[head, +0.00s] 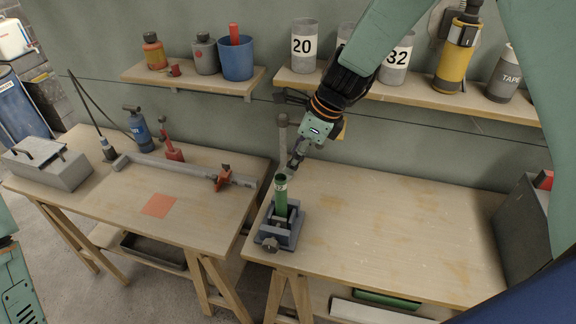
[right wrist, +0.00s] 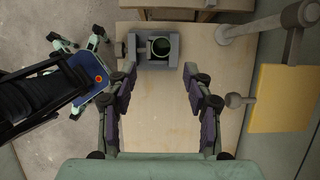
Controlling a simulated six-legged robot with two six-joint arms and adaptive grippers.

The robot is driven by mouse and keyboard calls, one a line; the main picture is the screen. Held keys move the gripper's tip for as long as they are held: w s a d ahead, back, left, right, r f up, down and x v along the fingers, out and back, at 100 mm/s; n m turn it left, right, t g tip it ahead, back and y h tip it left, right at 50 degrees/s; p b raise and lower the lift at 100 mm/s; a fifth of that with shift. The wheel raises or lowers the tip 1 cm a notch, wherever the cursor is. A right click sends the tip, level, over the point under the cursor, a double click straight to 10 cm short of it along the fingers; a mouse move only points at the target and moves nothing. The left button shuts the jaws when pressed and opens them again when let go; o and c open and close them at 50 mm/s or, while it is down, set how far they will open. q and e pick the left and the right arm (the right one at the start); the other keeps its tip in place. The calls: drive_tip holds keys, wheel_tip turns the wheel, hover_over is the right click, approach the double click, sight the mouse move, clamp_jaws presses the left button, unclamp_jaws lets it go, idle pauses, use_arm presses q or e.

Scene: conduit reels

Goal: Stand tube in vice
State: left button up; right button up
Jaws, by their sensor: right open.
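A green tube (head: 281,196) stands upright in the grey vice (head: 270,240) at the front left corner of the right bench. How tightly the vice jaws close on the tube cannot be told. My left gripper is not seen in the head view.
A grey post (head: 283,135) stands behind the vice, close to my right gripper. The left bench holds a grey toolbox (head: 50,165), a long bar clamp (head: 185,167) and an orange square (head: 158,205). Shelves (head: 420,93) with cans hang above.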

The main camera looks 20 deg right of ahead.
drive_tip(key=shift+v, duration=1.25)
drive_tip(key=s+d+f+n+g+h, duration=0.1)
drive_tip(key=s+d+f+n+h, duration=0.1)
drive_tip(key=s+f+n, duration=0.55)
drive_tip(key=s+d+f+n+g+h, duration=0.15)
drive_tip(key=s+f+n, duration=0.25)
drive_tip(key=s+f, duration=0.6)
drive_tip(key=s+f+n, duration=0.2)
drive_tip(key=s+n, duration=0.4)
drive_tip(key=s, duration=0.3)
drive_tip(key=s+f+n, duration=0.2)
drive_tip(key=s+n, duration=0.5)
drive_tip(key=s, duration=0.1)
drive_tip(key=shift+s+a+f, duration=0.35)
drive_tip(key=shift+s+f, duration=0.05)
